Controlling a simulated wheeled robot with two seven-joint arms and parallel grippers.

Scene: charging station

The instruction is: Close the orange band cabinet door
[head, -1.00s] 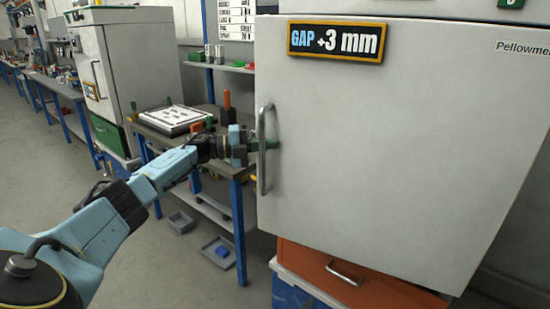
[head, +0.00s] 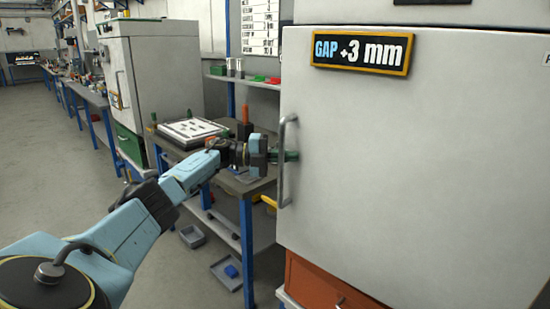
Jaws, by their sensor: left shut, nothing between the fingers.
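The large pale-grey cabinet door (head: 410,180) fills the right side of the head view. It has a vertical metal bar handle (head: 282,188) near its left edge, and an orange panel (head: 325,284) shows below it. My left gripper (head: 291,156) reaches in from the left at the handle's mid-height. Its green fingertips are shut and empty, and show on both sides of the bar. I cannot tell whether they touch the handle or door. The sign on the door (head: 361,52) reads "GAP +3 mm". My right gripper is not in view.
A workbench (head: 237,182) with a white tray board (head: 191,132) stands left of the door, close under my left arm. Grey bins (head: 227,272) lie below it. Another pale cabinet (head: 160,70) stands behind. The floor at left (head: 60,190) is clear.

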